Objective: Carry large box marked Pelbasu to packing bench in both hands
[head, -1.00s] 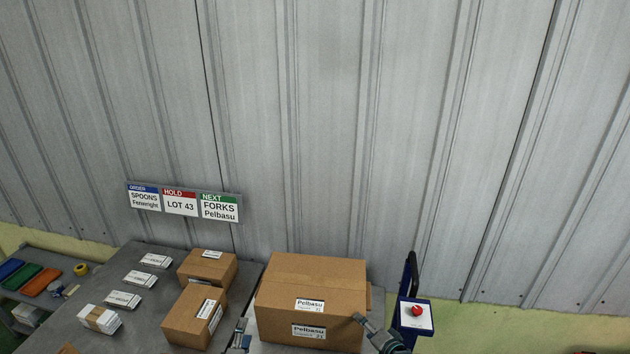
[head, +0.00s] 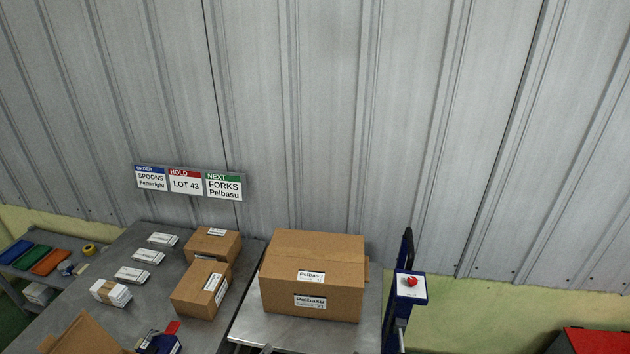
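The large brown box marked Pelbasu (head: 312,275) sits upright and closed on a bare metal surface (head: 262,316), with two white labels on its near side. A grey bench (head: 140,250), which looks like the packing bench, is just to its left. A small dark tip at the bottom edge, in front of the box, looks like part of my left gripper (head: 266,349). It is apart from the box, and its fingers are cut off. My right gripper is out of the picture. Nothing holds the box.
Two smaller brown boxes (head: 201,288), several white packs (head: 132,274), an open carton (head: 84,338) and a dark blue tool with red (head: 160,341) occupy the bench. A blue post with a red button (head: 411,283) stands right of the box. A red-topped object (head: 598,341) is at lower right.

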